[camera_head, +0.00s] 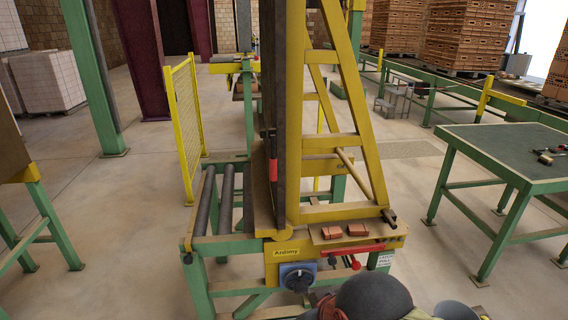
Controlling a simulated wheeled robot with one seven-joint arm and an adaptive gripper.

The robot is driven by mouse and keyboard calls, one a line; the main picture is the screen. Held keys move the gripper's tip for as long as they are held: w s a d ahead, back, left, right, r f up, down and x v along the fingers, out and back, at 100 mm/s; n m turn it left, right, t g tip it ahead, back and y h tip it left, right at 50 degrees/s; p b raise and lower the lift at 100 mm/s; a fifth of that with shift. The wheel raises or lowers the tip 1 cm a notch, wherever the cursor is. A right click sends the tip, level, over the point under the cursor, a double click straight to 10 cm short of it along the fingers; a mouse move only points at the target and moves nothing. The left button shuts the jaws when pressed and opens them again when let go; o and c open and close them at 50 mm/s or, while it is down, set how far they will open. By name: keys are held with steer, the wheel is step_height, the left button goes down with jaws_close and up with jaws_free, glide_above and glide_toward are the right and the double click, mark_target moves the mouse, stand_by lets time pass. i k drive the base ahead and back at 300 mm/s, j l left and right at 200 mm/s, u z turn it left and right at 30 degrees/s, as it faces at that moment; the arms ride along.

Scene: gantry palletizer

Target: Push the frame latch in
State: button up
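A yellow frame (352,90) stands upright on a green and yellow machine with rollers. On its front face are a blue plate with a black round knob (297,277), a red bar (353,248) and a small red ball knob (355,264) beside a dark rod. A short rod with a dark end (389,216) sticks out at the frame's lower right corner. I cannot tell for sure which of these is the frame latch, or how far in it sits. Dark rounded links of my arm cover the bottom edge, below the front face. My gripper's fingers cannot be made out.
Two red bricks (345,231) lie on the ledge above the red bar. A green table (515,150) with small tools stands at right. A yellow mesh fence (184,115) stands at left. Bare floor (425,270) lies between machine and table.

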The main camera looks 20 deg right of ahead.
mark_target(356, 265)
steer(key=z, duration=1.1)
